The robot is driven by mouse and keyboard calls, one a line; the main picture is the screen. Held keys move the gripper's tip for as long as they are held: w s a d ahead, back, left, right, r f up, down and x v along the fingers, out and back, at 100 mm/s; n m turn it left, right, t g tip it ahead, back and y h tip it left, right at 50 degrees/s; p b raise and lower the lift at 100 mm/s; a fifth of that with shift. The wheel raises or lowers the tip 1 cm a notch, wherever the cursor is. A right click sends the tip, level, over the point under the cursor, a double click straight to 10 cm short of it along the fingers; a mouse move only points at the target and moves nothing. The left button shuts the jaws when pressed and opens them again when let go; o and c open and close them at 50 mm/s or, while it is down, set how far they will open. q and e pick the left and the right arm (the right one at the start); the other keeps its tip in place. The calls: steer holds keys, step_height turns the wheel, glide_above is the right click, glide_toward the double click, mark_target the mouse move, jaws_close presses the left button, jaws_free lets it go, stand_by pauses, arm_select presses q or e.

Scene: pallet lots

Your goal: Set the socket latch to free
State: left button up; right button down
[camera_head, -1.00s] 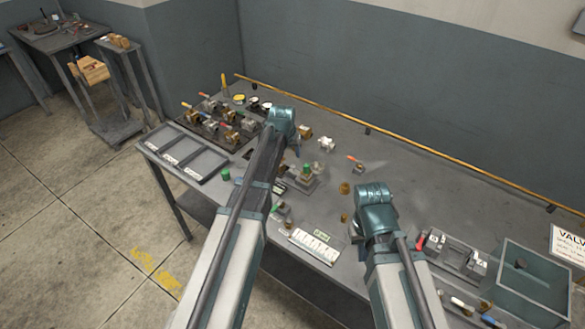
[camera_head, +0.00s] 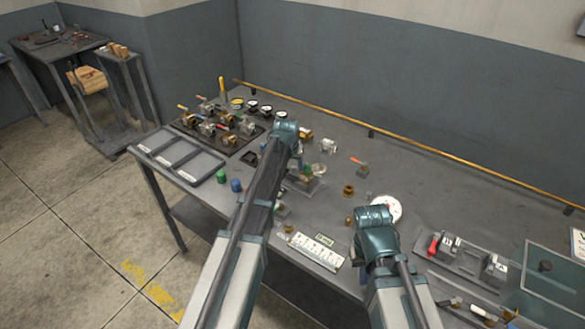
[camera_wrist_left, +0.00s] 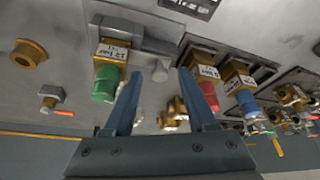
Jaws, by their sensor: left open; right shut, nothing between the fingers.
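The grey socket fixture (camera_head: 312,187) stands mid-bench, partly hidden by my left arm in the head view. In the left wrist view the fixture (camera_wrist_left: 148,45) holds a brass valve (camera_wrist_left: 112,52) with a green cap and a "12 bar" label. A pale round knob (camera_wrist_left: 160,72) beside it may be the latch; its setting cannot be told. My left gripper (camera_wrist_left: 157,84) is open and empty, its fingers spread around the view of the knob; contact cannot be told. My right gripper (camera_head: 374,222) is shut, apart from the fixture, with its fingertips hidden.
A grey three-part tray (camera_head: 180,158) and a dark rack of valves (camera_head: 232,140) are at the left. A white gauge (camera_head: 386,208) and brass fitting (camera_head: 349,190) lie near my right gripper. A clear-walled bin (camera_head: 552,285) stands at the right.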

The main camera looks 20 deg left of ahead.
arm_select(q)
steer(key=shift+c, duration=0.2)
jaws_close()
